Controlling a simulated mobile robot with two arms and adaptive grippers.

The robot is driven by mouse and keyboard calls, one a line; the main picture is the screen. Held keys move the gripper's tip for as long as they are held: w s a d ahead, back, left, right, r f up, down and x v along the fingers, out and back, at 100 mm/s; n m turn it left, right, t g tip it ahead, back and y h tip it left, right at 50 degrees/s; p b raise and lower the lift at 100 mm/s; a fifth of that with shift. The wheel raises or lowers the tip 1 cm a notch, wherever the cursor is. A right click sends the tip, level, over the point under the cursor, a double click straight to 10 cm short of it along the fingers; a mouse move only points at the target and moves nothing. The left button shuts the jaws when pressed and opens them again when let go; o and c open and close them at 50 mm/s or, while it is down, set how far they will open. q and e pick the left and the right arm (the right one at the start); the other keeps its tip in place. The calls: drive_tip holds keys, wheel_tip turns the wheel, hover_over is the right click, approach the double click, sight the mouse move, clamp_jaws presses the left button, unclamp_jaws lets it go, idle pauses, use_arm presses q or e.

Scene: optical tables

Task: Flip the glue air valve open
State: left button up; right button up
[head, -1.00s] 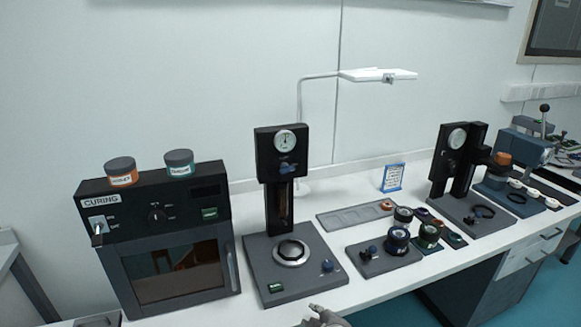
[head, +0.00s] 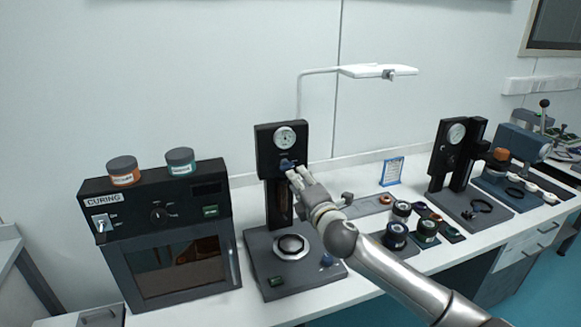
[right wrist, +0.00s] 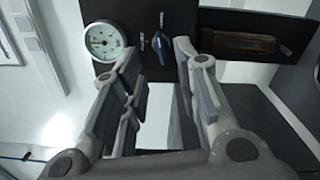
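The blue valve lever (head: 287,164) sits below the round gauge (head: 284,137) on the black upright stand (head: 264,145) in the middle of the head view. In the right wrist view the blue lever (right wrist: 161,46) is between and just beyond the open fingers, and the gauge (right wrist: 105,41) is to its left. My right gripper (head: 298,175) is at the lever, open, with nothing in it; it also shows in the right wrist view (right wrist: 157,62). No contact with the lever can be made out. My left gripper is out of view.
The curing oven (head: 170,240) with two jars on top stands at left. A round seat (head: 291,247) is on the stand's base. Small pots (head: 396,236), a blue-and-white sign (head: 392,172) and a second gauge stand (head: 455,160) are to the right. A lamp (head: 378,71) hangs above.

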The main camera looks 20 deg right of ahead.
sight(287, 166)
drive_tip(key=w+p, duration=0.1)
drive_tip(key=w, duration=0.6)
drive_tip(key=shift+w+a, duration=0.15)
drive_tip(key=shift+w, duration=0.05)
clamp_jaws()
